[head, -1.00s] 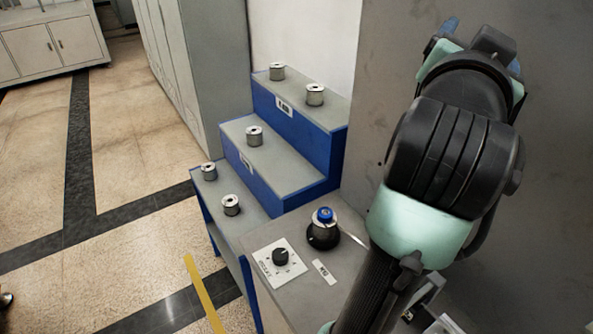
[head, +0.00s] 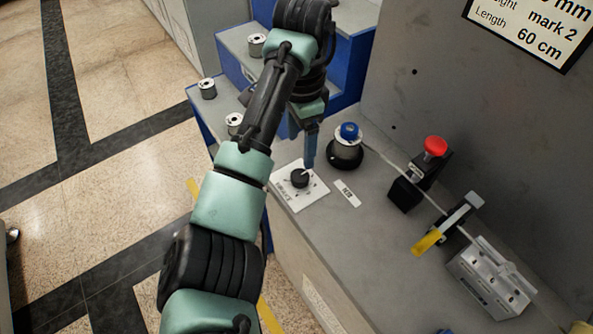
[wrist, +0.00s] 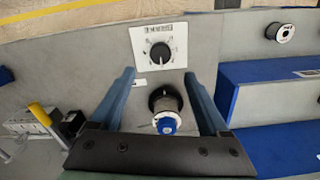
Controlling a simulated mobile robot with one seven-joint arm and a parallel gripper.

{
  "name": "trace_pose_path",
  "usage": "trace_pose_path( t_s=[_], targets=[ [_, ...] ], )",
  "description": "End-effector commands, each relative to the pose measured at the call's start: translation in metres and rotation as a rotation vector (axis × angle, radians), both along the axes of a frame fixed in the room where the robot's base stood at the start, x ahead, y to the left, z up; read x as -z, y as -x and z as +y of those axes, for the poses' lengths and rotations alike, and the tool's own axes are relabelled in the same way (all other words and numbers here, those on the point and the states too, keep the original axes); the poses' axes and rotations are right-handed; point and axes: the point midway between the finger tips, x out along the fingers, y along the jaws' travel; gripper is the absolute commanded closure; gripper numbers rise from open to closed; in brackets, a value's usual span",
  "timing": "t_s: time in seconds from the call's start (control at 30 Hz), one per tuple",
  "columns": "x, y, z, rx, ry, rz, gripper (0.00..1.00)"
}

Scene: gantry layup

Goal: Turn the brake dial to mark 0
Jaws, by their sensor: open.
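The brake dial (head: 299,179) is a black round knob on a white square plate (head: 287,195) on the grey bench. In the wrist view the dial (wrist: 160,53) lies ahead of and roughly centred between the fingertips, with its plate's lettering upside down. The marks are too small to tell which one the knob points at. My gripper (head: 311,148) points down above the dial's far right side in the head view. In the wrist view my gripper (wrist: 159,78) has its two blue fingers spread wide with nothing between the tips.
A blue-topped spool (head: 346,150) stands close right of the dial. Farther right are a red-button device (head: 432,150), a yellow-handled lever (head: 428,241) and a metal block (head: 490,277). Blue steps with several spools rise behind. A sign (head: 530,25) reads mark 2, 60 cm.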

Motion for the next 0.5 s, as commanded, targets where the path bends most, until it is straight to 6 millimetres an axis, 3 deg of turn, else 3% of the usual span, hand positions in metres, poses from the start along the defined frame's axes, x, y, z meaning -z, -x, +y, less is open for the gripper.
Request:
trace_pose_path(
  t_s=[0.3, 0.5],
  targets=[
    [0.067, 0.001, 0.001, -0.003, -0.001, 0.003, 0.21],
    [0.091, 0.000, 0.000, -0.003, -0.001, 0.000, 0.21]
  ],
)
